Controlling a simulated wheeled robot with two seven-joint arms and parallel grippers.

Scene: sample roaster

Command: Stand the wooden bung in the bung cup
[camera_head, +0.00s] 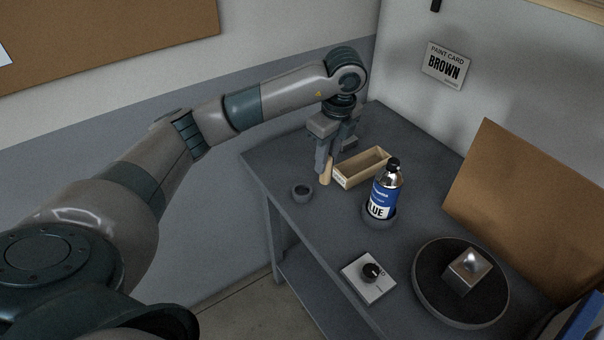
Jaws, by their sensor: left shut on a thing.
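The wooden bung (326,173) is a small light-wood piece held between the fingers of my left gripper (324,168), pointing down. My left gripper is shut on it, above the table and close to the left side of the wooden box. A small dark grey round cup (301,193), which looks like the bung cup, stands on the table near its left edge. The bung is to the right of the cup and a little behind it, apart from it. Whether the bung's lower end touches the table I cannot tell. My right gripper is not in view.
An open wooden box (362,168) stands just right of my left gripper. A blue-labelled bottle (384,190) stands in front of it. A white plate with a black knob (369,278), a round turntable (428,290) with a metal cube (467,271), and a brown board (530,205) are further right.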

